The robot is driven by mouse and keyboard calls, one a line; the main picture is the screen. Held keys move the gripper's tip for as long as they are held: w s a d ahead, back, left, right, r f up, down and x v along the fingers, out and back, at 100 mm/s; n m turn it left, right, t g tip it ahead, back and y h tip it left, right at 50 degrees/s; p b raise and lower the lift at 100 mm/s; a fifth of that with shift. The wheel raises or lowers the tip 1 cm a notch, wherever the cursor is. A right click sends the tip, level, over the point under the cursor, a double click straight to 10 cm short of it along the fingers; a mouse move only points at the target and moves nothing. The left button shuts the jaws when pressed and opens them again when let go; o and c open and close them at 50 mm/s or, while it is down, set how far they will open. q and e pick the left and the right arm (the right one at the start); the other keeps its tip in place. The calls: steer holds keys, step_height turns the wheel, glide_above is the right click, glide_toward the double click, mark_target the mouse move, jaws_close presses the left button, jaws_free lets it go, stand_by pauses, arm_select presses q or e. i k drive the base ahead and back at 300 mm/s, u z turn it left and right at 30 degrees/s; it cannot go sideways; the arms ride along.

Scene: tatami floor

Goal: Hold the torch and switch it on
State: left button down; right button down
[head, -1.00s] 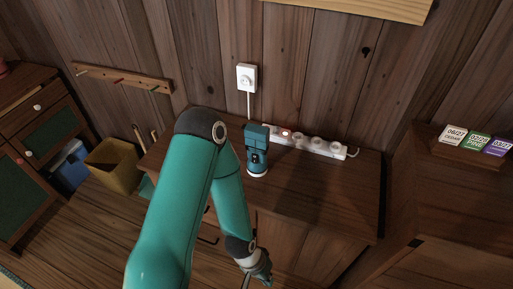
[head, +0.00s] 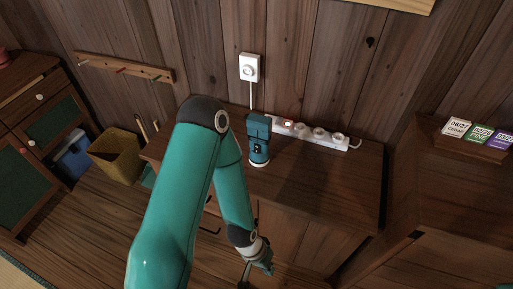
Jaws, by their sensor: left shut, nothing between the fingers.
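The torch (head: 258,140) is a dark teal body with a pale ring at its base. It stands upright on top of the wooden cabinet, in front of the power strip, and nothing holds it. My left arm comes in from the left and bends down in front of the cabinet. My left gripper (head: 258,271) is low at the bottom of the head view, below the cabinet top and apart from the torch. It is shut and empty. My right gripper is not in view.
A white power strip (head: 310,134) lies along the back of the cabinet top (head: 330,190). A white wall socket (head: 249,68) is above it. A yellow bin (head: 117,157) stands at the left. Date cards (head: 481,134) sit on the right cabinet. The cabinet top right of the torch is clear.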

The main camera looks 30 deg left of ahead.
mark_target(256, 149)
steer(key=z, duration=1.1)
steer(key=k, duration=0.95)
steer(key=u, duration=1.45)
steer(key=i, duration=0.95)
steer(key=u, duration=0.05)
